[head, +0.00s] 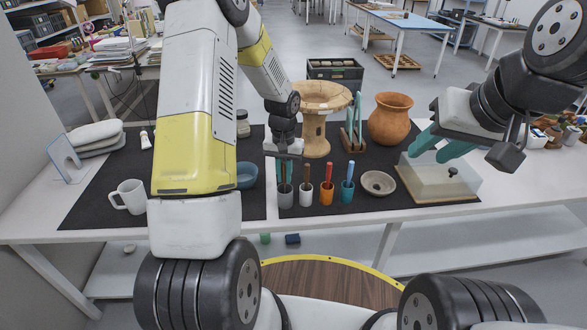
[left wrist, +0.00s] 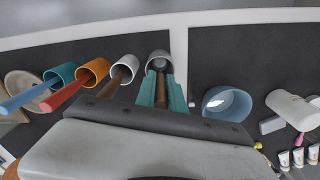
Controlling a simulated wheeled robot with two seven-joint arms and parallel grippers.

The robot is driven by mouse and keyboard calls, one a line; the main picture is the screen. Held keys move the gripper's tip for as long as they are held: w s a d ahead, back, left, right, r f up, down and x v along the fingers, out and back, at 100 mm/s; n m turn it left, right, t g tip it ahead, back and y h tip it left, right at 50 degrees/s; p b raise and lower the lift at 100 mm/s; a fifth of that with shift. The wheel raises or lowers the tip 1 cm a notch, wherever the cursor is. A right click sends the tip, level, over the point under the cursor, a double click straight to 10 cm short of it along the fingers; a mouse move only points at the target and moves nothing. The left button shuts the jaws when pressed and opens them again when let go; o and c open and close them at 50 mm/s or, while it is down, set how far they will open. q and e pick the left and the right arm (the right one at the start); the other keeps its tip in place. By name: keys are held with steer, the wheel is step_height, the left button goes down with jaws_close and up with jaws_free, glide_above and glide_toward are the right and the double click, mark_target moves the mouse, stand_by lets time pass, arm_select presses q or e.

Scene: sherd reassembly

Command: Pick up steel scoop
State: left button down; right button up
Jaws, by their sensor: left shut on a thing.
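My left gripper (head: 284,166) points down over the grey cup (head: 285,195) at the front of the dark mat. Its teal fingers are shut on the brown handle of a tool standing in that cup, which I take for the steel scoop (head: 285,173). In the left wrist view the handle (left wrist: 160,90) runs between the fingers to the mouth of the grey cup (left wrist: 158,62). The tool's lower end is hidden in the cup. My right gripper (head: 435,150) is at the right, its teal fingers apart and empty, over a pale translucent box (head: 440,182).
Right of the grey cup stand a white cup (head: 306,194), an orange cup (head: 327,194) and a teal cup (head: 346,192), each with a handled tool. A blue bowl (head: 246,175) is left. Behind stand a stone-coloured pedestal vessel (head: 316,125) and a clay pot (head: 391,119).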

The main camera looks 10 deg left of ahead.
arm_select(q)
steer(key=shift+r, duration=0.1)
step_height(320, 180, up, 10)
steer(key=shift+f, duration=0.1)
stand_by(0.7)
